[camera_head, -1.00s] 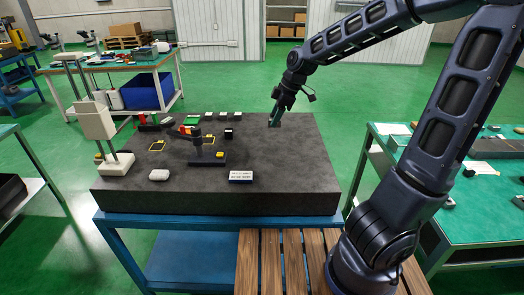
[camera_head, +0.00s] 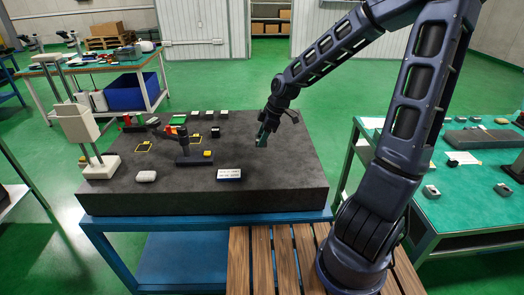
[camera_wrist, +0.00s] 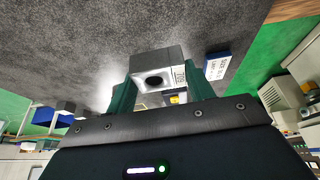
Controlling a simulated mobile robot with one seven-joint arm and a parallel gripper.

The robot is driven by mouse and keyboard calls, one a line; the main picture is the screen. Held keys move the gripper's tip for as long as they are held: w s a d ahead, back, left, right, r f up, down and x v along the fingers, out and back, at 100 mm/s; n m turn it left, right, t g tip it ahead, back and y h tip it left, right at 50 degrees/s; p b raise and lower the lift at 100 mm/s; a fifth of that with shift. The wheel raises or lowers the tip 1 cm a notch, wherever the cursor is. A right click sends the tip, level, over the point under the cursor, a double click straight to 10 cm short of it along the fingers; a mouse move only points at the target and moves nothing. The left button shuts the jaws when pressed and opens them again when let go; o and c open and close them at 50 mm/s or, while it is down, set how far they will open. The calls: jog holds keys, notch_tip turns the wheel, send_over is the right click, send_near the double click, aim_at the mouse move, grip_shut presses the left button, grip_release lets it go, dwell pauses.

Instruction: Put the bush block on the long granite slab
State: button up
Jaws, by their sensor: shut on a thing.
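The bush block (camera_wrist: 158,75) is a grey block with a dark round hole and a white label, between the teal fingers of my gripper (camera_wrist: 163,92) in the wrist view. My gripper (camera_head: 263,138) is shut on it, over the right part of a large dark granite plate (camera_head: 275,180) in the head view. The block is mostly hidden there, and I cannot tell whether it touches the plate. A long dark grey slab (camera_head: 480,139) lies on the green-topped table at right.
On the large plate stand a white height gauge (camera_head: 78,125), a dark stand (camera_head: 190,160), a white labelled block (camera_head: 229,175) and several small blocks. Its right part is clear. Small grey blocks (camera_head: 431,191) lie near the slab.

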aim_at(258, 157)
jog(key=shift+f, duration=3.3)
jog(key=o, duration=1.3)
jog(key=shift+f, duration=0.1)
jog(key=shift+o, duration=0.2)
jog(key=shift+r, duration=0.2)
